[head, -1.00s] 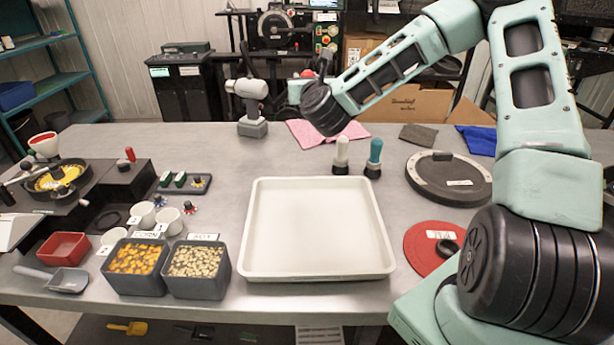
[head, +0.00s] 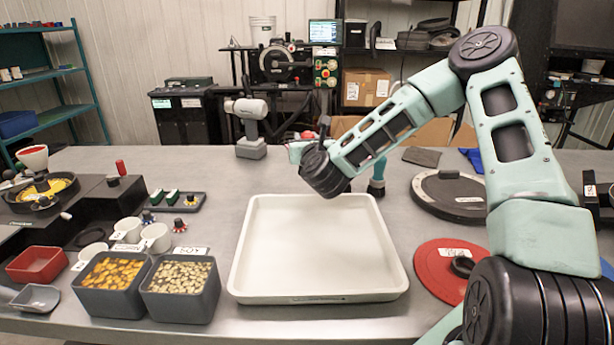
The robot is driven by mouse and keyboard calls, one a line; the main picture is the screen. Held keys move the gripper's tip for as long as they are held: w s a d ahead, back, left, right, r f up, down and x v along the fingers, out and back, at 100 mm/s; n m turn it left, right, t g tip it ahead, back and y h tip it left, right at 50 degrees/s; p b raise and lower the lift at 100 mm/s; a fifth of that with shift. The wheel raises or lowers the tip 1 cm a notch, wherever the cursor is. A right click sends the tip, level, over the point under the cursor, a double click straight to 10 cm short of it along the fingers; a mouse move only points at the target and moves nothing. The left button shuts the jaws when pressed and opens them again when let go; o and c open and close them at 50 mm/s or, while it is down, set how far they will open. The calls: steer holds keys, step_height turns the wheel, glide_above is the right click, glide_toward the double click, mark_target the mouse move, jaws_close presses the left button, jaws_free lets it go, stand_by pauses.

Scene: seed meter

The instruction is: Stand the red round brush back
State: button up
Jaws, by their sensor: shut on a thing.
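My gripper (head: 296,150) is over the back of the table, behind the white tray, mostly hidden by my dark wrist. A small red rounded part (head: 308,135) shows just above it. I take this for the red round brush, held in the shut jaws, though its shape and the jaw contact are hidden. A teal round brush (head: 377,175) stands upright on a dark base behind the tray's back right corner, to the right of my wrist. The white brush beside it is now hidden behind my arm.
The empty white tray (head: 318,296) fills the table's middle. Two seed bins (head: 180,305) stand to its left, and a red disc (head: 436,275) and dark round plate (head: 450,205) lie to its right. A grey drill (head: 250,140) stands at the back.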

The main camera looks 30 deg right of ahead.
steer(key=shift+f, duration=3.15)
steer(key=shift+f, duration=0.1)
steer(key=o, duration=0.9)
steer(key=shift+s, duration=0.1)
steer(key=b+v, duration=0.1)
steer(key=v, duration=1.1)
steer(key=shift+b, duration=0.4)
